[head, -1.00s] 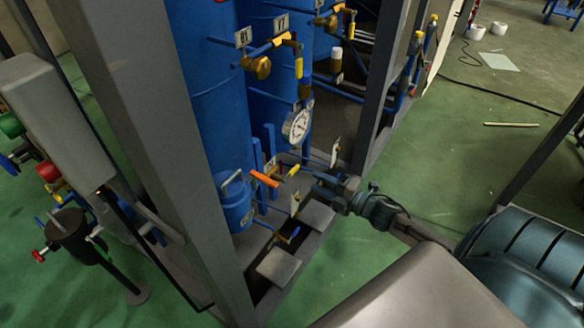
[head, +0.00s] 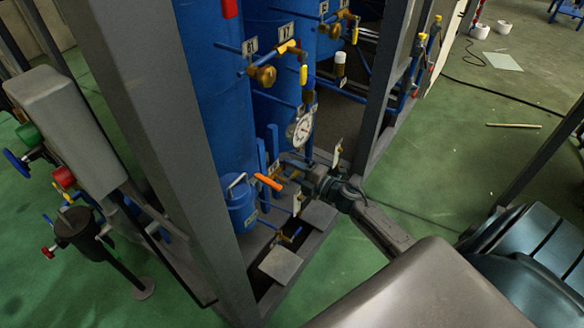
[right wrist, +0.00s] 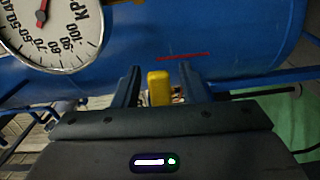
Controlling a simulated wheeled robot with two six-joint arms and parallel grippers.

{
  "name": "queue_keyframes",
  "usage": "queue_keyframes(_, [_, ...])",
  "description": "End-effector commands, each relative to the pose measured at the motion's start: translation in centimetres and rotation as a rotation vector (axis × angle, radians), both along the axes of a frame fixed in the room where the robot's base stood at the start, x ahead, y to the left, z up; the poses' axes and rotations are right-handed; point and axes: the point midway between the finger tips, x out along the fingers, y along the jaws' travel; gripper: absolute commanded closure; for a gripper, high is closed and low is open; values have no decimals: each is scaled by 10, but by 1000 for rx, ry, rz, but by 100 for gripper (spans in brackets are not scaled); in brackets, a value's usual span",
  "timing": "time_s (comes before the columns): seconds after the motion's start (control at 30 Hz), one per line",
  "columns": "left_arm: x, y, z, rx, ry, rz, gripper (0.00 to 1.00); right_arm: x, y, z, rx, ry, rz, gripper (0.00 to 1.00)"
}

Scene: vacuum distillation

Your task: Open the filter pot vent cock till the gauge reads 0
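The filter pot (head: 240,207) is a small blue can with a wire handle, low in the frame. Beside it is an orange lever (head: 268,182). A yellow handle (right wrist: 160,88) stands between the two fingers of my right gripper (right wrist: 160,92) in the right wrist view; the fingers are open, with a gap on each side. My right gripper in the head view (head: 292,168) hides that handle. The round white gauge (head: 300,128) also shows, cut off, in the right wrist view (right wrist: 58,42); its red needle is partly visible, and I cannot read it surely. My left gripper is out of view.
A grey frame post (head: 170,150) stands at the left and another post (head: 378,90) right of the gauge. Large blue tanks (head: 212,90) stand behind the pipes. Another valve with a yellow lever (head: 286,47) is above the gauge.

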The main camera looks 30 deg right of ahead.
Motion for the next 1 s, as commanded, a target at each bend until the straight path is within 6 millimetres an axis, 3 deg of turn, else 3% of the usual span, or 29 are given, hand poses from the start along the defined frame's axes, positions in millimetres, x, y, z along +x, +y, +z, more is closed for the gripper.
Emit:
queue_keyframes(0.27, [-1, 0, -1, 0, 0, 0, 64, 1, 1, -1, 1, 0, 0, 62])
queue_keyframes(0.5, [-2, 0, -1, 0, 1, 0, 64, 1, 1, 0, 1, 0, 0, 100])
queue_keyframes(0.87, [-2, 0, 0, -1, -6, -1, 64, 1, 1, -1, 23, 10, 0, 100])
queue_keyframes(1.0, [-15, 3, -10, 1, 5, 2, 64, 1, 1, -3, 75, 32, 1, 100])
